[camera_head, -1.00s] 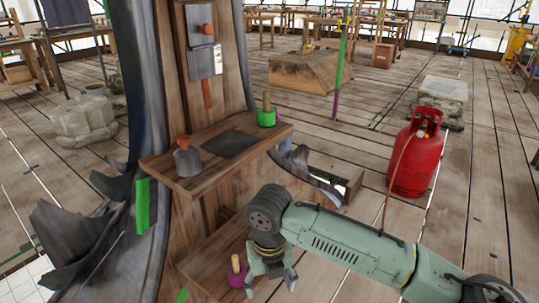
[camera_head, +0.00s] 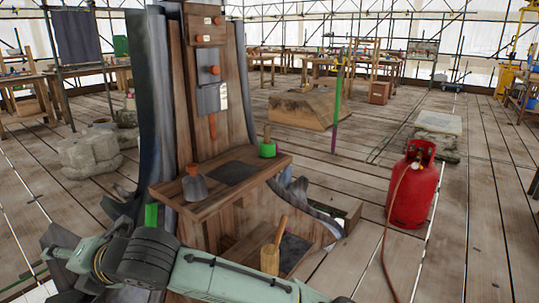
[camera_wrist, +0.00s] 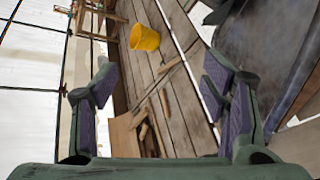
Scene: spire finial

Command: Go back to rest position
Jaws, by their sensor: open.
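My gripper (camera_wrist: 165,95) is open and empty in the wrist view, with its two purple-padded fingers wide apart over the plank floor. In the head view my arm reaches across the bottom to the left, and the gripper end is dark and hard to make out at the lower left. It is left of the wooden stand (camera_head: 212,120), apart from the things on its upper shelf (camera_head: 270,171).
A wooden mallet (camera_head: 270,259) stands on the lower shelf. A red gas cylinder (camera_head: 410,188) stands right. The wrist view shows a yellow bucket (camera_wrist: 144,38).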

